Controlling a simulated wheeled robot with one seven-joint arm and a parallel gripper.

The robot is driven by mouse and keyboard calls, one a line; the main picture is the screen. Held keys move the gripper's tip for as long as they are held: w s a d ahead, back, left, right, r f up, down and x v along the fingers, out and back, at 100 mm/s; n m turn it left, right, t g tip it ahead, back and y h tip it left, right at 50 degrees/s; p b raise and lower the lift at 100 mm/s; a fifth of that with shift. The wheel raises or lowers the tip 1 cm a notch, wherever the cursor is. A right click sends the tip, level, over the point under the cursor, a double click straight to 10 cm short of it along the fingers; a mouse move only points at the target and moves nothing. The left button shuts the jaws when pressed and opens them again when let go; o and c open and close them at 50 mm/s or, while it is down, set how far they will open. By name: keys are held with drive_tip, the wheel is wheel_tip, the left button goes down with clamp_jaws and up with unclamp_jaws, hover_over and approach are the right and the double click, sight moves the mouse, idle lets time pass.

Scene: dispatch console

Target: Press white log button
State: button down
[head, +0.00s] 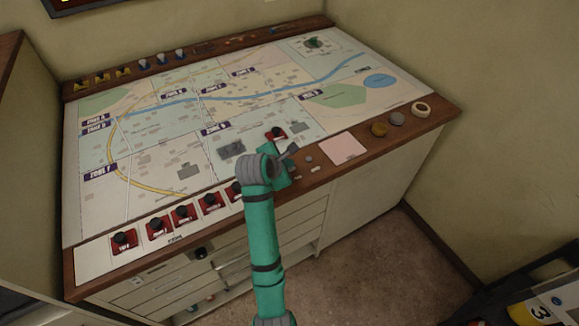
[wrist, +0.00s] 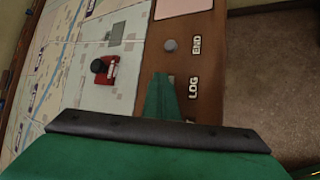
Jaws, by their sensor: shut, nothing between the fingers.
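My green gripper (head: 291,150) is shut and empty over the front wooden edge of the console; its shut fingers also show in the wrist view (wrist: 161,80). The LOG label (wrist: 193,88) is on the wood just right of the fingertips in the wrist view. The white log button is mostly or wholly hidden behind the fingers, so I cannot tell whether they touch it. A grey round button (wrist: 170,45) sits beside the END label (wrist: 197,44), just beyond the fingertips; it also shows in the head view (head: 308,158).
A red block with a black knob (wrist: 105,68) stands on the map left of the fingers. Several similar red blocks (head: 184,215) line the front left. A pink sheet (head: 342,149) and round discs (head: 397,118) lie to the right. The map (head: 150,130) is mostly flat.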

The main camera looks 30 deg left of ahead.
drive_tip(key=shift+s+a+r, duration=0.1)
drive_tip(key=shift+r, duration=0.7)
drive_tip(key=shift+r, duration=2.5)
wheel_tip(320, 180, up, 8)
